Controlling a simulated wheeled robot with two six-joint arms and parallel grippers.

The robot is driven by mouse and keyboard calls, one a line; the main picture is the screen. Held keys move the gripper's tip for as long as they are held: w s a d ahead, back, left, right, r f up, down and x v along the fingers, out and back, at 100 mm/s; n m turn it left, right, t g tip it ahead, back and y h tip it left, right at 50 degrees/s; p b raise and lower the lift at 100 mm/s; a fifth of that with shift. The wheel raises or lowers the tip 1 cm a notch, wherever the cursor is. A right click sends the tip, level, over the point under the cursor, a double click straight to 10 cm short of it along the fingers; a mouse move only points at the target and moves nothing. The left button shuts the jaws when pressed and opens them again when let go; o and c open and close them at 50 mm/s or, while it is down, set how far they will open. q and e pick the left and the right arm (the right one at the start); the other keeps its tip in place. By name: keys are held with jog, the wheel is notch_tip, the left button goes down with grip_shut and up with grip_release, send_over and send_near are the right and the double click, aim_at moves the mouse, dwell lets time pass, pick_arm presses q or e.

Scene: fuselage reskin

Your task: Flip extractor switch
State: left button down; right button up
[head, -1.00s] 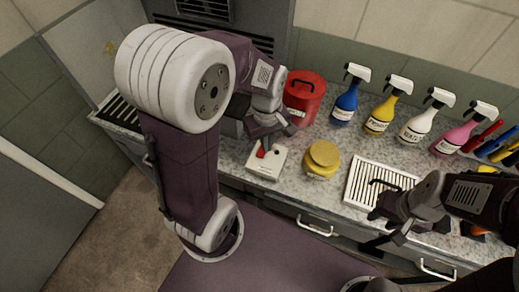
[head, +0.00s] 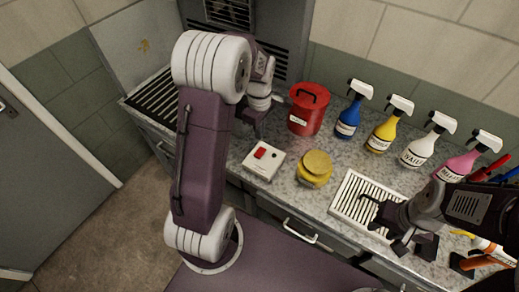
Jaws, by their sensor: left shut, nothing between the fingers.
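The extractor switch is a small white box (head: 264,161) with a red rocker (head: 260,153) on top, standing on the speckled counter. Its top is in clear view with nothing touching it; I cannot tell the rocker's position for sure. My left gripper (head: 254,127) is above and behind the box, apart from it, shut and empty, and partly hidden by my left arm. My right gripper (head: 414,246) is over the right part of the counter, by the white rack; I cannot tell whether its jaws are open.
A yellow jar (head: 315,168) stands just right of the box. A red canister (head: 308,108) is behind it. Several spray bottles (head: 382,130) line the back wall. A white slatted rack (head: 352,197) with a dark handle lies to the right. The extractor's dark grille (head: 156,97) is at left.

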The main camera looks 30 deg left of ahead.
pick_arm(q)
send_over(258, 155)
jog(key=f, duration=0.6)
jog(key=shift+a+f, duration=0.1)
jog(key=shift+a, duration=0.1)
jog(key=f, duration=0.1)
jog(key=f+p, duration=0.1)
jog(key=f, duration=0.2)
jog(key=shift+w+d+f, duration=0.1)
jog(key=shift+d, duration=0.15)
jog(key=shift+a+f, duration=0.15)
jog(key=shift+f, duration=0.05)
pick_arm(e)
jog(key=shift+a+r, duration=0.4)
jog(key=shift+r, duration=0.4)
pick_arm(q)
jog(key=shift+f, duration=0.2)
jog(key=shift+s, duration=0.2)
pick_arm(e)
jog(key=shift+s+d+f, duration=0.1)
jog(key=shift+d+f, duration=0.05)
